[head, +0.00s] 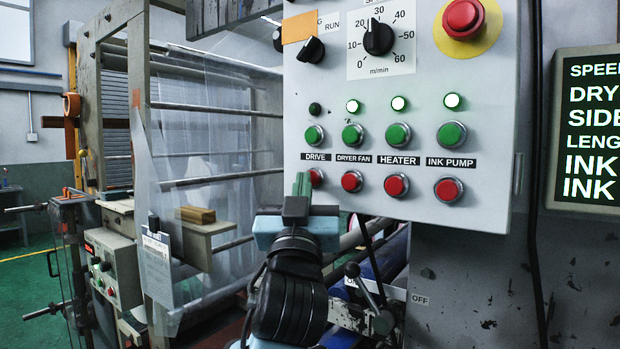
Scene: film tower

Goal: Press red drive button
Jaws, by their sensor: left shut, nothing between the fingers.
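The red drive button (317,177) is on the pale control panel (480,120), below the DRIVE label (315,156) and the green drive button (314,135). My left gripper (302,184) points up toward the panel from below. Its fingers are shut and empty. The fingertips overlap the left part of the red drive button in the head view and hide some of it. I cannot tell whether they touch it. The lamp (315,109) above the drive column is dark. My right gripper is not in view.
Red buttons for dryer fan (352,181), heater (396,185) and ink pump (448,189) sit to the right, with lit lamps above their columns. A red emergency button (463,16) is at the top right. A lever (366,284) and rollers lie below the panel.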

